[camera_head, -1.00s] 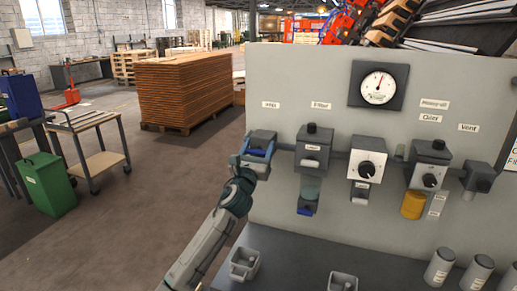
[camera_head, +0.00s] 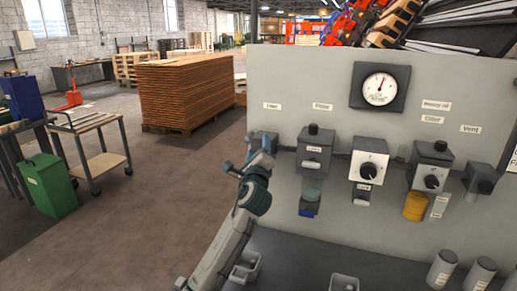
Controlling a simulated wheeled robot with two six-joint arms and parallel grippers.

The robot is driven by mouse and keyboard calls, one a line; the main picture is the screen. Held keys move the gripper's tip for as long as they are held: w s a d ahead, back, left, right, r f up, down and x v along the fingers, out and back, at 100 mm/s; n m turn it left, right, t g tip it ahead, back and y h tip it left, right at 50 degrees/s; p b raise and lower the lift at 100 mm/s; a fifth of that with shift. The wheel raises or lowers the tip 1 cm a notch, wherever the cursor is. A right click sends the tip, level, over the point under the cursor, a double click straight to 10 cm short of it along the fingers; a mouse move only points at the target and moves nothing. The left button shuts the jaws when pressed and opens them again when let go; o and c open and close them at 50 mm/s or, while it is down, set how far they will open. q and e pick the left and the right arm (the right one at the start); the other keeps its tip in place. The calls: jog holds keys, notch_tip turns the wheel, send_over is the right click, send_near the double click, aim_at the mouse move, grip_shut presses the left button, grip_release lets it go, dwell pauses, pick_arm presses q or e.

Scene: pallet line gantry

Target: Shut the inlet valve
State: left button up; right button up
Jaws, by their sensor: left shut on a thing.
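The inlet valve (camera_head: 264,136) is the grey block at the left end of the row on the upright panel, under the leftmost small label. My left gripper (camera_head: 261,157) is in front of it and shut on its handle. The gripper and wrist cover the handle, so I cannot tell its exact angle. My right gripper is not in view.
To the right on the panel (camera_head: 290,75) are a grey filter block (camera_head: 314,150), a regulator with a black knob (camera_head: 368,166), another unit with a yellow bowl (camera_head: 415,206) and a vent block (camera_head: 482,178). A round gauge (camera_head: 380,88) is above. Small grey trays and cylinders stand on the bench below.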

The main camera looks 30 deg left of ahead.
pick_arm(q)
jog(key=n+g+p, duration=0.1)
jog(key=n, duration=0.1)
jog(key=n+g+p, duration=0.1)
jog(key=n, duration=0.2)
jog(key=n+g+p, duration=0.1)
jog(key=n, duration=0.2)
jog(key=shift+a+f, duration=0.1)
jog(key=shift+f, duration=0.15)
jog(key=shift+f+n, duration=0.1)
jog(key=shift+n, duration=0.3)
jog(key=o, duration=1)
